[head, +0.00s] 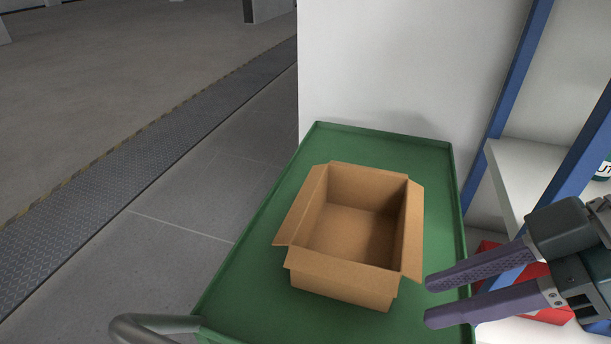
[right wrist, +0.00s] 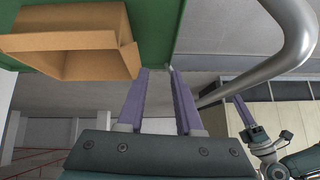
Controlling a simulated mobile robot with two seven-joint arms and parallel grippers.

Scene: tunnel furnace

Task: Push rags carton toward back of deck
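The rags carton (head: 355,282) is an open brown cardboard box with its flaps spread, and it looks empty. It stands on the green cart deck (head: 245,270), near the middle, with bare deck behind it. Its side and flaps also show at the upper left of the right wrist view (right wrist: 105,62). My right gripper (head: 429,301) is open and empty, just right of the carton's near right corner, apart from it. Its two purple fingers show in the right wrist view (right wrist: 158,70). My left gripper (right wrist: 240,108) shows only there, at the right; its opening is unclear.
A grey tubular handle (head: 155,324) is at the cart's near left corner. A white wall (head: 400,60) stands behind the deck. A blue-framed shelf (head: 515,165) stands on the right, with red items (head: 548,305) low down. The floor at left is clear.

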